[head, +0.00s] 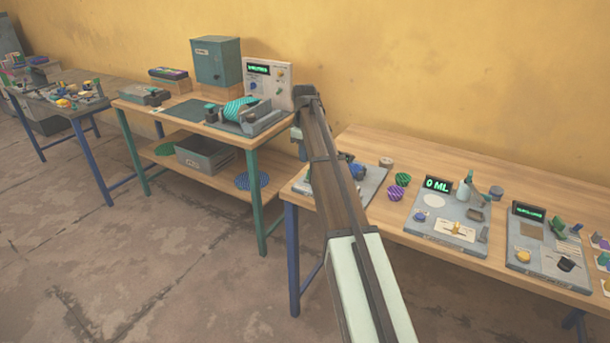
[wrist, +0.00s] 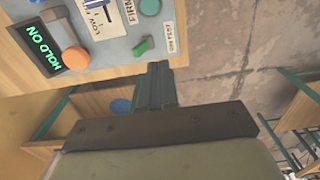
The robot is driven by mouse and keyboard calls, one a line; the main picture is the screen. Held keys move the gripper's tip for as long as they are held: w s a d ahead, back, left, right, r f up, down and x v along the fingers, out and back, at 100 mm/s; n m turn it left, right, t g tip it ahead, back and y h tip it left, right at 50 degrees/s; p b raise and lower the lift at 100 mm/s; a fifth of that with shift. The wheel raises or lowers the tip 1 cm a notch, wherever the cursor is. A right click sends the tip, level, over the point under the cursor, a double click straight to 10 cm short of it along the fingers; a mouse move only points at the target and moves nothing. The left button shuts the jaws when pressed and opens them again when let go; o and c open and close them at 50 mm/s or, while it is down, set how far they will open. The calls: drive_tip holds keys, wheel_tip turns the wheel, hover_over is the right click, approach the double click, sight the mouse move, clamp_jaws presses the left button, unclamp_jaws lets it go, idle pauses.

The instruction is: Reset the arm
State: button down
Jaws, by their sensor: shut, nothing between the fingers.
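My gripper (wrist: 159,68) is shut and empty in the wrist view, its fingers together. Its tips are beside the edge of a grey-blue control panel (wrist: 110,50), near a green switch (wrist: 143,46); I cannot tell whether they touch anything. In the head view my arm reaches up the middle, over the gap between two tables. Its links cover part of a device (head: 370,182) at the right table's left end, and the fingers are not clear there.
The right table (head: 400,160) holds purple and green cups (head: 399,184), a "0 ML" station (head: 440,215) and another panel (head: 545,250). The left table (head: 180,112) holds a cabinet (head: 216,62), a white panel (head: 270,82) and a device with a teal striped roll. Floor (head: 180,250) in front is clear.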

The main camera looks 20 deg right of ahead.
drive_tip(key=shift+n+y, duration=0.3)
drive_tip(key=shift+y, duration=0.2)
drive_tip(key=a+f, duration=0.2)
drive_tip(key=a, duration=0.1)
drive_tip(key=s+a+f, duration=0.1)
drive_tip(key=a+f, duration=0.2)
drive_tip(key=shift+s+a+f, duration=0.1)
drive_tip(key=shift+f, duration=0.1)
drive_tip(key=s+a+f+m, duration=0.1)
drive_tip(key=s+a+f, duration=0.15)
drive_tip(key=f, duration=0.55)
drive_tip(key=s+a+f, duration=0.2)
drive_tip(key=s+f, duration=0.2)
drive_tip(key=f, duration=0.4)
drive_tip(key=s+d+f+m+g, duration=0.2)
drive_tip(key=s+f+m+g, duration=0.15)
drive_tip(key=s+f, duration=1.85)
drive_tip(key=s+f+m+g, duration=0.1)
drive_tip(key=s+f, duration=0.3)
drive_tip(key=s, duration=0.7)
drive_tip(key=s+d+f+m+g, duration=0.1)
drive_tip(key=s+f, duration=0.3)
drive_tip(key=s, duration=0.7)
drive_tip(key=s+f+m+g+h, duration=0.1)
drive_tip(key=s+f+m, duration=0.2)
drive_tip(key=s, duration=0.8)
drive_tip(key=shift+s+d+f, duration=0.15)
drive_tip(key=shift+d+f, duration=0.2)
drive_tip(key=shift+f, duration=0.45)
